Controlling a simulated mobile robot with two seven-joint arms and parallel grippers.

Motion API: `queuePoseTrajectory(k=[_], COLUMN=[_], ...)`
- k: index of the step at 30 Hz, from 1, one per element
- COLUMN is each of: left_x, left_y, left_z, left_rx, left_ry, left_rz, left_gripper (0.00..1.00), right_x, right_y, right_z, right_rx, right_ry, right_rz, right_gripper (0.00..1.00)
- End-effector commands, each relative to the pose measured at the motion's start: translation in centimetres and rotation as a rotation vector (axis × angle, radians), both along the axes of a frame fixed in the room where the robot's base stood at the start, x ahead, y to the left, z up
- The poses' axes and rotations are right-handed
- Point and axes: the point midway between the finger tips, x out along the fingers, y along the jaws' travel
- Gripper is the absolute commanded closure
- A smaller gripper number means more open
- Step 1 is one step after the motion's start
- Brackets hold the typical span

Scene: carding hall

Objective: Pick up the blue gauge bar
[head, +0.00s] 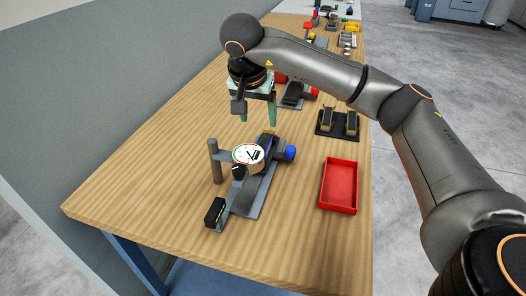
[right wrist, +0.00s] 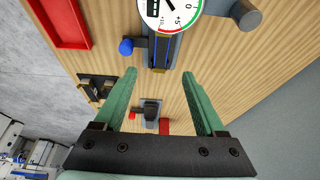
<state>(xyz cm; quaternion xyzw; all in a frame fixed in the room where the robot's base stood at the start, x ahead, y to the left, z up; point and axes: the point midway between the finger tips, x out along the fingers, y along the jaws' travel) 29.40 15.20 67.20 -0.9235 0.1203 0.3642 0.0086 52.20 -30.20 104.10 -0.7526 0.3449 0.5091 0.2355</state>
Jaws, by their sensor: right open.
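A narrow blue bar (head: 268,143) sits in the dark channel of a grey fixture on the wooden table, just behind a round white dial gauge (head: 248,154). In the right wrist view the bar (right wrist: 160,50) shows as blue strips beside the dial (right wrist: 170,10), which hides part of that area. My right gripper (head: 261,121) is open and empty, pointing down above and slightly behind the bar's far end. In the right wrist view its fingertips (right wrist: 159,73) are spread to either side of that end. My left gripper is not in view.
A blue knob (head: 290,152) juts from the fixture's right side, and a grey post (head: 215,160) stands at its left. A red tray (head: 355,187) lies to the right. Several parts lie farther back. The table's left front is clear.

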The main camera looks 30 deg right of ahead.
Motion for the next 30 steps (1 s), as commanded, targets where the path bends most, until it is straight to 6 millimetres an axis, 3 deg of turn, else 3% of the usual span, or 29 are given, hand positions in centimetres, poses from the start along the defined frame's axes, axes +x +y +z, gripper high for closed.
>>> queuePoseTrajectory(k=[5, 15, 22, 30], left_x=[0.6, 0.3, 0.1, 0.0], left_y=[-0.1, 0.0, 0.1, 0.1], left_z=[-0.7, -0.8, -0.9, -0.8], left_rx=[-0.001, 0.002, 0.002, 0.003], left_ry=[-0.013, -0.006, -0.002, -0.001], left_rz=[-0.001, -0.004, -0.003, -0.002], left_gripper=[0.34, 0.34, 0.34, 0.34], right_x=[0.2, 1.6, 2.1, 3.4], right_y=[-0.6, -2.2, -2.6, -3.7], right_z=[-1.5, -6.6, -8.2, -11.6], right_rx=[-0.014, -0.012, -0.012, -0.011], right_ry=[-0.002, 0.000, -0.002, -0.002], right_rz=[-0.004, -0.004, -0.004, -0.004], right_gripper=[0.28, 0.28, 0.28, 0.28])
